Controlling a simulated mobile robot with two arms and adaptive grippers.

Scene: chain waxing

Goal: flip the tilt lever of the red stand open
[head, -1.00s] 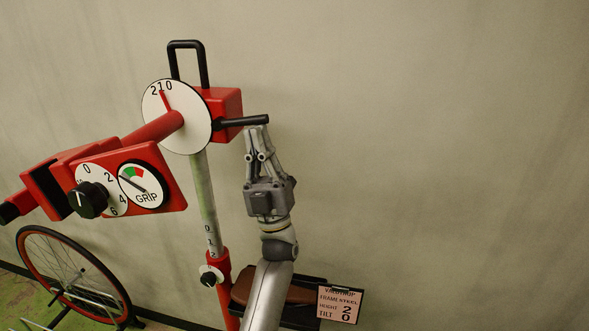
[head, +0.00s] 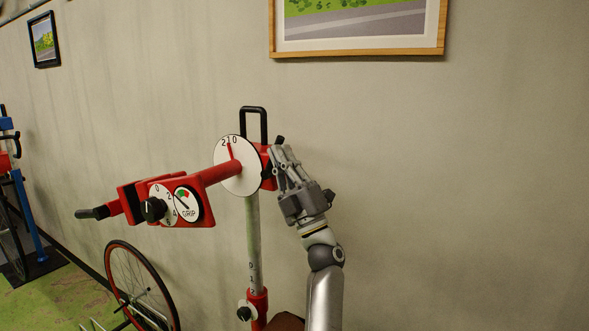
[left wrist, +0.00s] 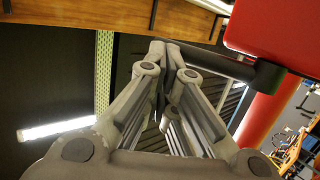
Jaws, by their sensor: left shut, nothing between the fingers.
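The red stand has a round white tilt dial (head: 238,166) with a red pointer near 1. A red box (head: 268,165) sits behind the dial. The black tilt lever (head: 279,140) comes from the box and its end shows above my gripper, slanting up to the right. My left gripper (head: 275,153) is shut and empty, its fingertips at the lever beside the box. In the left wrist view the black lever (left wrist: 262,75) runs from the red box (left wrist: 285,38) toward the fingertips (left wrist: 157,50); I cannot tell if they touch. My right gripper is not in view.
A black loop handle (head: 254,120) stands above the dial. The red clamp arm with its grip dial (head: 187,203) reaches left. A wheel (head: 140,285) stands below. A framed picture (head: 360,25) hangs on the wall. The space right of my arm is clear.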

